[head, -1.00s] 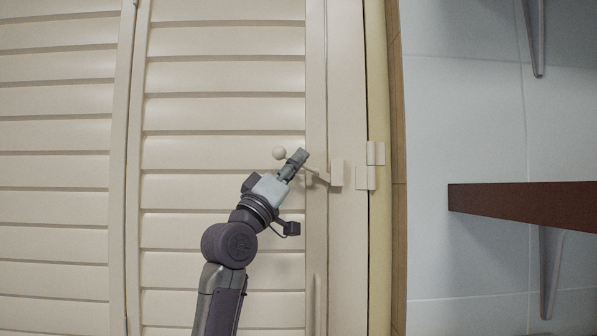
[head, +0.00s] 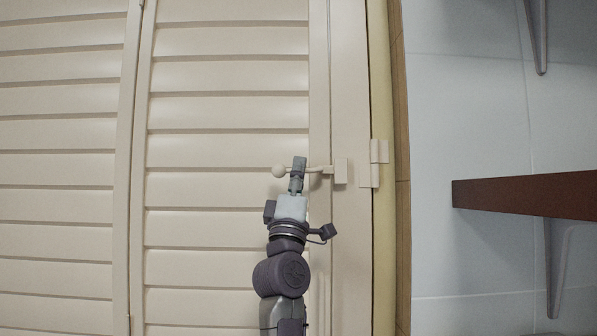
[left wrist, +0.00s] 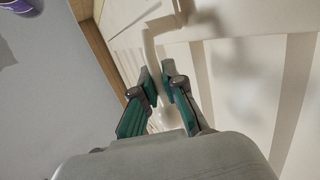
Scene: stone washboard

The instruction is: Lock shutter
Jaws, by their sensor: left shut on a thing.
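The cream louvred shutter (head: 228,110) fills the left and middle of the head view and looks closed against its frame. Its lock lever (head: 320,169) is a thin cream rod with a ball knob (head: 278,171) at its left end and a block (head: 341,171) at its right end. The lever lies about level. My left gripper (head: 299,166) comes from below and is shut on the rod just right of the knob. In the left wrist view the fingers (left wrist: 160,88) pinch the bent lever (left wrist: 151,48), with the knob (left wrist: 168,116) behind them. My right gripper is out of view.
Small cream catch pieces (head: 379,151) sit on the frame edge right of the lever. A dark red-brown shelf (head: 530,195) on grey brackets juts from the pale blue wall at right. The space before the left louvres is clear.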

